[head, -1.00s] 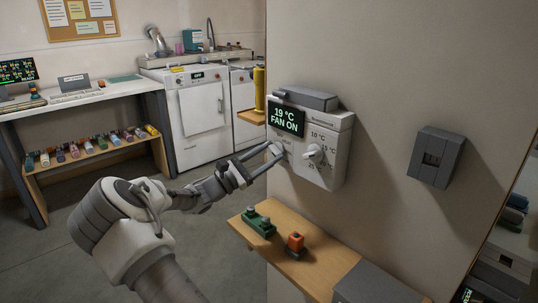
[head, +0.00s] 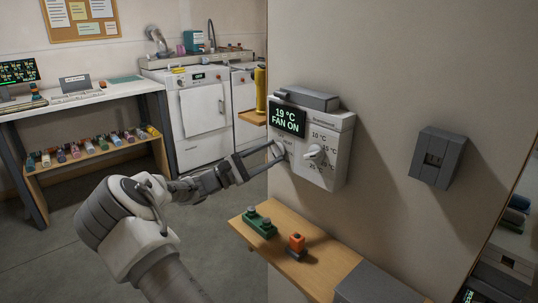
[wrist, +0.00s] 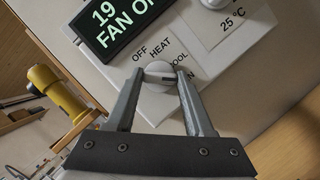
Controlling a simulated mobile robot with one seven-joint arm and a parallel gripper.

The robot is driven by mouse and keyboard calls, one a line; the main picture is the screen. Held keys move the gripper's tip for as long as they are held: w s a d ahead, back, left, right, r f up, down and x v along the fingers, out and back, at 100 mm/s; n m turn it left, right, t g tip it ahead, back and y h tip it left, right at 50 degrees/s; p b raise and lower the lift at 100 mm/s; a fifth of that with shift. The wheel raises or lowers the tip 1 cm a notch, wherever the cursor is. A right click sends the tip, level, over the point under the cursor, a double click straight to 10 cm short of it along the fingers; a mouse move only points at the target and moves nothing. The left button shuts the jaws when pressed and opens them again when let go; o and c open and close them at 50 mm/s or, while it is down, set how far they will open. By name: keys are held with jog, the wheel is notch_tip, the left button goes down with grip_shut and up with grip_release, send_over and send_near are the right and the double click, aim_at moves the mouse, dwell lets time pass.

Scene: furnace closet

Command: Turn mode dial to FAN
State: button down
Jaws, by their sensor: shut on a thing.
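The thermostat (head: 325,165) is a white box on the wall. Its display (head: 287,118) reads "19 °C FAN ON". The mode dial (wrist: 158,71) is a round white knob with a dark pointer line toward the right finger. Around it are the labels OFF, HEAT, and partly hidden ones ending in "OOL" and "N". The line points roughly to the side of these last two; the finger hides the exact alignment. My gripper (head: 275,152) is shut on the dial, one finger on each side.
A second white knob (head: 314,154) with temperature labels sits right of the mode dial. Below is a wooden shelf (head: 322,264) with a green block (head: 260,224) and an orange-topped item (head: 296,243). A yellow cylinder (head: 260,88) stands behind the wall edge. A grey wall box (head: 437,157) is at right.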

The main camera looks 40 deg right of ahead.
jog(key=shift+s+d+r, duration=0.1)
jog(key=shift+d, duration=0.05)
jog(key=shift+c, duration=1.4)
grip_release()
jog(key=p+v, duration=0.1)
jog(key=v, duration=1.6)
jog(key=shift+p, duration=0.3)
